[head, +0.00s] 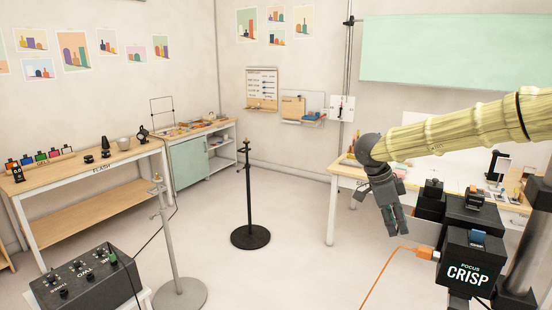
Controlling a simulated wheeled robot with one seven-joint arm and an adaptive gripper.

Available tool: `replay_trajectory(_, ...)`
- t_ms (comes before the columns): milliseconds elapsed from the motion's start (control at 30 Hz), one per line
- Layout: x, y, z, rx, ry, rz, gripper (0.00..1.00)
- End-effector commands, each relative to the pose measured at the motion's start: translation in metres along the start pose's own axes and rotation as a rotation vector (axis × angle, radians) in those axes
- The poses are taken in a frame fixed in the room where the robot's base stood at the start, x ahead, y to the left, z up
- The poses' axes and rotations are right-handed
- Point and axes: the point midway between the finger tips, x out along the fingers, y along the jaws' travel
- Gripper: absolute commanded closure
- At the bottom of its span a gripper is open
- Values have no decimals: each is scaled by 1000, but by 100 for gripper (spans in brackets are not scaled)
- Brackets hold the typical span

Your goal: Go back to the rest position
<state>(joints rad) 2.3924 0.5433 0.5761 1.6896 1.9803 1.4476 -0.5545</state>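My arm (455,125), in a pale yellow sleeve, reaches in from the right edge in the head view. My dark grey gripper (395,230) hangs from its end and points down, at the right of the middle. Its fingers are close together and small in the picture, so I cannot tell whether they are open or shut. No object shows between them. The gripper is in front of the wooden table (346,172) at the back right and left of the black box marked CRISP (467,262).
An orange cable (385,262) runs from the box to the floor. A black stand (249,200) is on open floor in the middle. A grey pole stand (168,245) and a black control box (82,282) are at front left. A workbench (95,163) with small props lines the left wall.

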Motion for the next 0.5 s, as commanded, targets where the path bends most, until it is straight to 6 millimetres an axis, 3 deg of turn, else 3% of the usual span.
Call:
replay_trajectory(367, 81, -1, 67, -116, 56, -129, 70)
replay_trajectory(500, 130, 7, 114, -212, 66, -208, 70)
